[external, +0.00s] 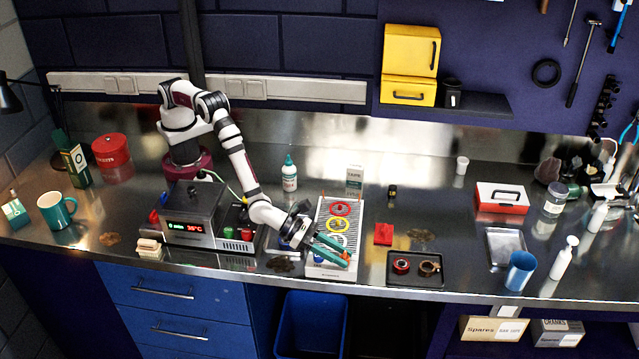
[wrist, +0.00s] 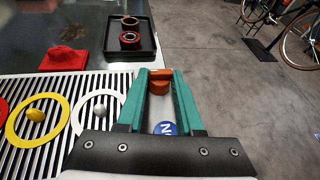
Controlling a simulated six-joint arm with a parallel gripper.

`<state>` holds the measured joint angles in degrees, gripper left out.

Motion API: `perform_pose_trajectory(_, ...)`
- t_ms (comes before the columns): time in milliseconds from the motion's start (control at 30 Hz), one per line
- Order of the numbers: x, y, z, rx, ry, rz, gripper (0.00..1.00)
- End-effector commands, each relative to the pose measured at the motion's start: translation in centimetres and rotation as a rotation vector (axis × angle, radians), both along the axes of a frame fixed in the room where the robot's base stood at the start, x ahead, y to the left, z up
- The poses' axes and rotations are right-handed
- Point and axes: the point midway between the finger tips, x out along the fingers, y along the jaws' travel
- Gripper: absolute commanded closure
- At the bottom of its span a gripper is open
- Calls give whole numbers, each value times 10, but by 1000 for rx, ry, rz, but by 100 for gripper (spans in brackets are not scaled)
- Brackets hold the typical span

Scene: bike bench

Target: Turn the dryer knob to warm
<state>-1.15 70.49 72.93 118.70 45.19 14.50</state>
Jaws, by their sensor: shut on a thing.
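My gripper (external: 347,257) reaches down over the front right of a white ribbed rack (external: 318,272). Its green fingers, also in the wrist view (wrist: 160,82), are shut on an orange knob (wrist: 159,87). The knob shows in the external view only as a small orange patch (external: 347,256) between the fingertips. A blue round mark (wrist: 165,128) with white letters, partly covered, lies between the fingers nearer the palm. I cannot read which setting the knob points to. The ribbed rack has red, yellow and white rings on it.
A dark tray (external: 418,281) with two small ring-shaped parts stands right of the rack. A red block (external: 383,233) lies behind the tray. A grey box with a lit display (external: 190,227) stands left of the rack. The bench's front edge is close to my fingertips.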

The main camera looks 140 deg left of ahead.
Motion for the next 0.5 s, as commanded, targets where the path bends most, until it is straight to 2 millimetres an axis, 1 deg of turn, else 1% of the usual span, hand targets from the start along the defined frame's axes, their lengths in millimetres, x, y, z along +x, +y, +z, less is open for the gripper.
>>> perform_pose_trajectory(67, 0, 2, 1, 1, -2, -21, 100)
perform_pose_trajectory(300, -1, 7, 2, 2, -5, -195, 100)
perform_pose_trajectory(500, -1, 7, 2, 0, -4, -268, 100)
